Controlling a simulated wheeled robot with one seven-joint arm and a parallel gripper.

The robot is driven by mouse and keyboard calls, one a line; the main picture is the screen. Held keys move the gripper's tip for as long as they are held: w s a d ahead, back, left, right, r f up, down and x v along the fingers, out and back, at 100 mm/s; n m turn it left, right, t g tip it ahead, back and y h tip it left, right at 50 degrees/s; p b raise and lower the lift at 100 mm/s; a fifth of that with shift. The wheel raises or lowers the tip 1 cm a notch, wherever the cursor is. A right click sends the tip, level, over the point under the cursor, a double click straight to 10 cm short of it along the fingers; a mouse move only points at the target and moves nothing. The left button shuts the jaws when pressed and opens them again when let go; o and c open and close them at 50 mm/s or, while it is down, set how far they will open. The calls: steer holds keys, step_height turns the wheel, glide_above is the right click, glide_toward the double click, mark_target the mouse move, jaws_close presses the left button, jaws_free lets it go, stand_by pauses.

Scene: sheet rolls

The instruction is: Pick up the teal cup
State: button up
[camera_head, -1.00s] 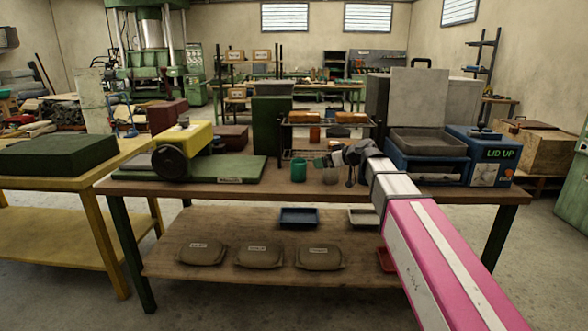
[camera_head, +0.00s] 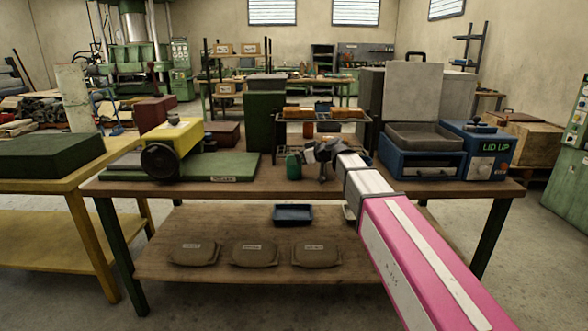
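The teal cup (camera_head: 292,167) stands upright on the wooden workbench (camera_head: 240,192), just right of the green base plate of the yellow machine. My gripper (camera_head: 313,155) is at the end of my pink and white arm, just right of the cup and close to it. The gripper is small and dark here, and its fingers cannot be made out clearly. I cannot tell whether it touches the cup or whether it is open or shut.
Behind the gripper stands a dark rack (camera_head: 322,116) with orange-brown boxes. A yellow machine (camera_head: 172,143) is to the left. A blue machine (camera_head: 420,165) with a raised lid is to the right. The lower shelf (camera_head: 225,225) holds several packs and a blue tray (camera_head: 293,214).

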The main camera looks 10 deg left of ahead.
steer(key=x, duration=0.4)
steer(key=shift+s+f, duration=0.1)
steer(key=shift+f, duration=0.05)
steer(key=shift+d, duration=0.1)
steer(key=c, duration=1)
